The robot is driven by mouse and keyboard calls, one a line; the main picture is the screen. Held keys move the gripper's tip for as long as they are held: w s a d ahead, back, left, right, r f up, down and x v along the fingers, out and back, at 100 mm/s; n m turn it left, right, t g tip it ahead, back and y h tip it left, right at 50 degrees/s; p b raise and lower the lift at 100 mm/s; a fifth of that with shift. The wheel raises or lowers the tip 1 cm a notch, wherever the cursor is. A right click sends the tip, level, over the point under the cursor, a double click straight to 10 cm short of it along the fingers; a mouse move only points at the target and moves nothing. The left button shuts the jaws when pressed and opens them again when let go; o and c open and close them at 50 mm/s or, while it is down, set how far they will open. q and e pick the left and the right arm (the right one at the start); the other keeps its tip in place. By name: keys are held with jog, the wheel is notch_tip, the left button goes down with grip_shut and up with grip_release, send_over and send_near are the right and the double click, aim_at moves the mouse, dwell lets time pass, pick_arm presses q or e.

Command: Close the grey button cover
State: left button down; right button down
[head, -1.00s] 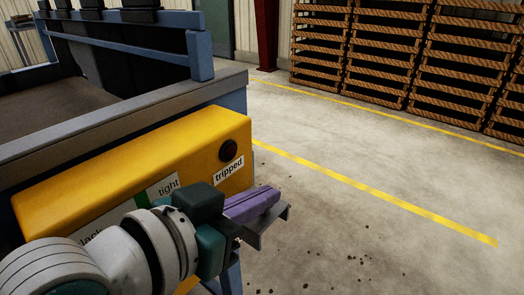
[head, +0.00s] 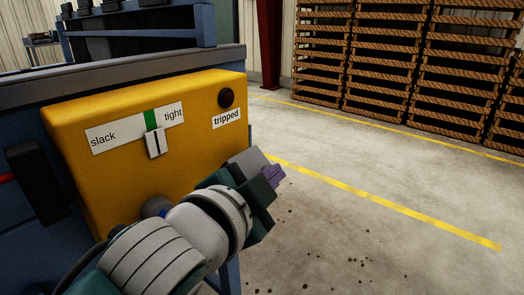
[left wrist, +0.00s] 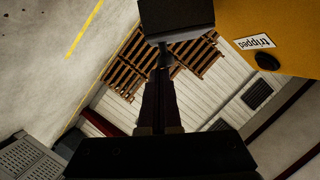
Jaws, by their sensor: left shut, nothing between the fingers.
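The yellow box (head: 95,190) bears a slack/tight scale (head: 104,138), a dark round knob (head: 226,97) and a "tripped" label (head: 227,119). A grey flap, which looks like the button cover (head: 243,162), shows at the box's lower right, just behind my left gripper (head: 274,176). What it covers is hidden by my arm. The left gripper is shut and empty, its purple fingers pointing right. In the left wrist view a grey panel (left wrist: 176,16), likely the cover, is close to the fingertips; I cannot tell whether they touch. My right gripper is out of view.
The box is on a blue machine frame (head: 150,57). A black handle-like part (head: 33,180) is at the box's left. Stacked wooden pallets (head: 400,55) stand far back. The concrete floor (head: 380,190) to the right is open, with small crumbs.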

pick_arm(q)
jog(key=shift+w+a+f+m+t+y+b, duration=0.15)
jog(key=shift+f+m+t+b, duration=0.5)
jog(key=shift+f+m+b, duration=1.3)
jog(key=shift+w+a+f+m+t+y+b, duration=0.15)
jog(key=shift+f+m+t+b, duration=0.75)
jog(key=shift+b, duration=2)
jog(key=shift+r+m+g, duration=0.25)
jog(key=shift+r+m, duration=0.1)
jog(key=shift+r, duration=0.05)
